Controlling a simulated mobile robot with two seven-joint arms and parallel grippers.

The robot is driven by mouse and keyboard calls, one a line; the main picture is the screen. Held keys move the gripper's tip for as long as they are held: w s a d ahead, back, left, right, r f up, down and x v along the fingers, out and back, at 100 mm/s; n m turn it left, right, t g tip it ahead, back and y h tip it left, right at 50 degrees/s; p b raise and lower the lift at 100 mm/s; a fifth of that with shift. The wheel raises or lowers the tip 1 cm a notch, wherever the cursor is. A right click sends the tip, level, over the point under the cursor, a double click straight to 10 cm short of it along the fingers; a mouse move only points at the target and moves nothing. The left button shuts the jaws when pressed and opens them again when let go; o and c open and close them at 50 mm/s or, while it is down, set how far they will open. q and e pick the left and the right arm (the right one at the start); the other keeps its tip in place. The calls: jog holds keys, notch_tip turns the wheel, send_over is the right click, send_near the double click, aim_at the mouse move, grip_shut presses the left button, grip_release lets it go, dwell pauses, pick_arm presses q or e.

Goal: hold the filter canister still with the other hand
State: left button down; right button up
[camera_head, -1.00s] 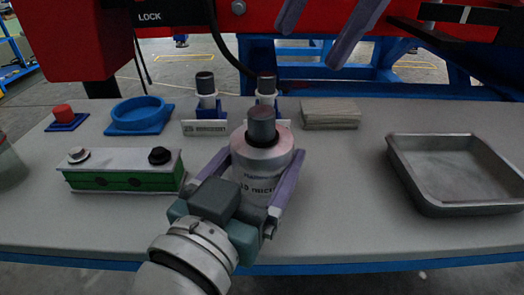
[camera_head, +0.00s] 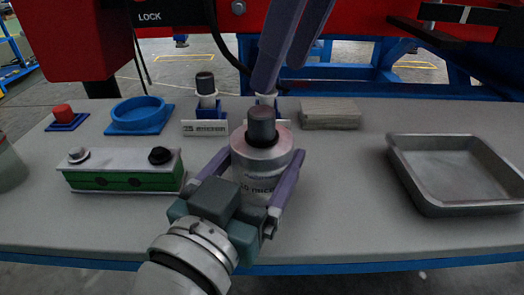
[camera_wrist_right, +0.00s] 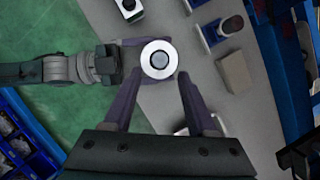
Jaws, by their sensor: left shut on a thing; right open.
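The filter canister (camera_head: 264,160) is a silver-grey cylinder with a dark grey knob (camera_head: 262,125) on top. It stands upright on the table near the middle of the head view. My left gripper (camera_head: 262,180) is shut on it, with one purple finger on each side. My right gripper (camera_head: 272,75) comes down from the top of the head view, open and empty, above and behind the canister. In the right wrist view the canister top (camera_wrist_right: 159,59) shows as a bright ring with a dark centre, just beyond the tips of my open right fingers (camera_wrist_right: 154,76).
A metal tray (camera_head: 402,173) lies at the right. A green box (camera_head: 124,181) with two knobs, a blue ring dish (camera_head: 141,127), a red button (camera_head: 63,112) and a wooden block (camera_head: 330,125) stand on the table. Two dark-capped fittings stand behind the canister; my right gripper partly hides one.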

aim_at(264, 111)
jog(key=shift+x, duration=3.3)
grip_shut()
